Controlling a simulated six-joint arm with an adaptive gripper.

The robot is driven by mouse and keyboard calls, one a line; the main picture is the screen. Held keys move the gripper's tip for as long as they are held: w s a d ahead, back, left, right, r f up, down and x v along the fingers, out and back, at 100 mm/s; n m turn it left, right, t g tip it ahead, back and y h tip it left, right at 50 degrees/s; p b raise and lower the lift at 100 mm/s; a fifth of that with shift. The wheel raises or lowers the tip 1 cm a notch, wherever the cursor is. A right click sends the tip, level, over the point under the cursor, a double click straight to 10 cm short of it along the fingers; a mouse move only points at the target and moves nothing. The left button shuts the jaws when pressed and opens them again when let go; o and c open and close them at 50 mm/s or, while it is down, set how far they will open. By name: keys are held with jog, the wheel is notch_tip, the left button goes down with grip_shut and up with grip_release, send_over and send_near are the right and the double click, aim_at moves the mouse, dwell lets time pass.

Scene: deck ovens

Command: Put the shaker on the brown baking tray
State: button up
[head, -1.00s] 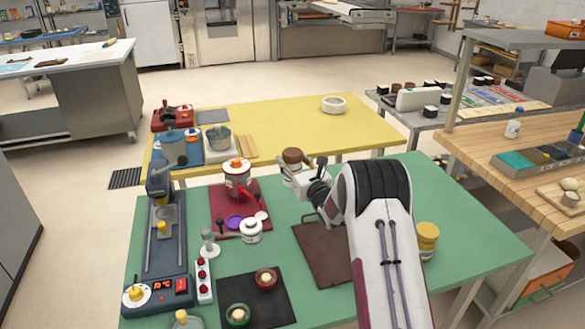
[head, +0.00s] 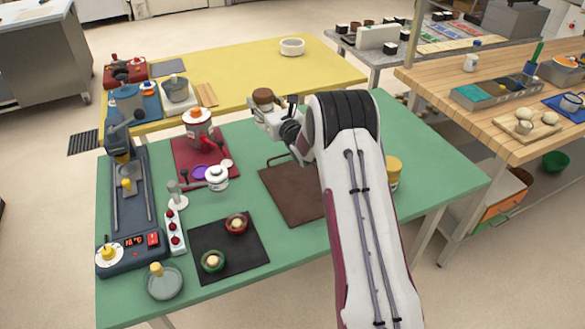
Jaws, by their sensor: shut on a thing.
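The brown baking tray (head: 291,194) lies flat on the green table, and my arm covers its right part. My gripper (head: 264,113) is shut on the shaker (head: 263,97), which shows a round brown top. The gripper hides most of the shaker's lower body. In the picture, gripper and shaker are above the tray's far left corner, near the table's far edge. They look raised and apart from the tray. The visible part of the tray is bare.
A red mat (head: 199,152) with a pot (head: 199,124) lies left of the tray. A black mat (head: 229,250) with two small bowls lies nearer. A yellow-lidded jar (head: 393,172) stands right of my arm. The yellow table (head: 240,73) is behind.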

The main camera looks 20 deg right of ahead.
jog(key=s+d+r+y, duration=0.1)
jog(key=s+d, duration=0.8)
jog(key=d, duration=0.4)
jog(key=s+a+n+g+y, duration=0.4)
jog(key=s+a+n+y, duration=0.3)
jog(key=s, duration=0.5)
jog(key=shift+s+a+f+y, duration=0.3)
jog(key=shift+a+y, duration=0.8)
jog(key=shift+a, duration=0.6)
notch_tip(320, 180, down, 6)
jog(key=shift+f, duration=0.15)
jog(key=shift+f, duration=1.8)
